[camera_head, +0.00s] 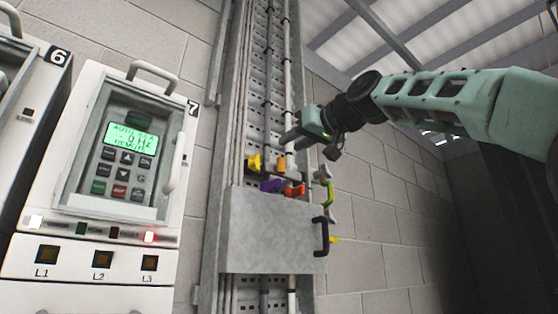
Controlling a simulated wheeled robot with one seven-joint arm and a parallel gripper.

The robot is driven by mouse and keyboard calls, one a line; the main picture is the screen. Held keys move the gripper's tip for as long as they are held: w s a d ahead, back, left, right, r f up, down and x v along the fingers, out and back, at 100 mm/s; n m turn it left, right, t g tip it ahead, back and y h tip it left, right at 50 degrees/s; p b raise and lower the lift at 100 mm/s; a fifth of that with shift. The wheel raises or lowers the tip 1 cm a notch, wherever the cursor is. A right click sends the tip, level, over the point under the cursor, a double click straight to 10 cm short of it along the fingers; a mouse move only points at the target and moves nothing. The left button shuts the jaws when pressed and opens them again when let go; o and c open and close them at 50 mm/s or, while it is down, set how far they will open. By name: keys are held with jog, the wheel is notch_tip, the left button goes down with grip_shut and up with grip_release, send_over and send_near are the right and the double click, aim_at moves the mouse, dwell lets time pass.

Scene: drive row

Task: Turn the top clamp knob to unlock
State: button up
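Several small coloured knobs or clamp parts sit at the top of a grey metal box on the cable tray. A yellow knob (254,163) is highest at the left. An orange-yellow part (282,165) is to its right. A purple part (270,186) and an orange-red part (295,191) sit lower, near the box's top edge. I cannot tell for sure which is the top clamp knob. My gripper (287,146) is just above the orange-yellow part, pointing left and down. Its two grey fingers look apart, with nothing seen between them.
The grey box (262,232) has a black handle (321,237) on its right side. A green-yellow lever or cable (327,186) sticks out above the handle. Vertical cables (288,60) run up the tray. White drive cabinet 7 (105,235) stands left, its display lit green.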

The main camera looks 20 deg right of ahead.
jog(key=v, duration=0.4)
jog(key=shift+b, duration=0.4)
jog(key=w+a+f+g, duration=0.25)
jog(key=a+f, duration=0.25)
jog(key=f, duration=0.5)
jog(key=w+a+f+g, duration=0.2)
jog(key=a+f+g, duration=0.15)
jog(key=f, duration=0.65)
jog(key=s+a+f+n+g, duration=0.15)
jog(key=a+f, duration=0.25)
jog(key=f, duration=0.4)
jog(key=s+a+f+m+g, duration=0.1)
jog(key=s+a+f+g, duration=0.15)
jog(key=f, duration=0.65)
jog(key=s+a+f+n+g+h, duration=0.1)
jog(key=s+f+g, duration=0.1)
jog(key=s+f, duration=0.6)
jog(key=s+a+f+n+g+h, duration=0.15)
jog(key=s+f, duration=0.25)
jog(key=f, duration=0.9)
jog(key=s+d+f+g+h, duration=0.2)
jog(key=s+d+f, duration=0.3)
jog(key=s+f, duration=0.6)
jog(key=s+g, duration=0.1)
jog(key=s, duration=0.1)
jog(key=shift+s+d+f+n+g, duration=0.2)
jog(key=shift+s+d+n+g, duration=0.1)
jog(key=shift+n+g, duration=0.1)
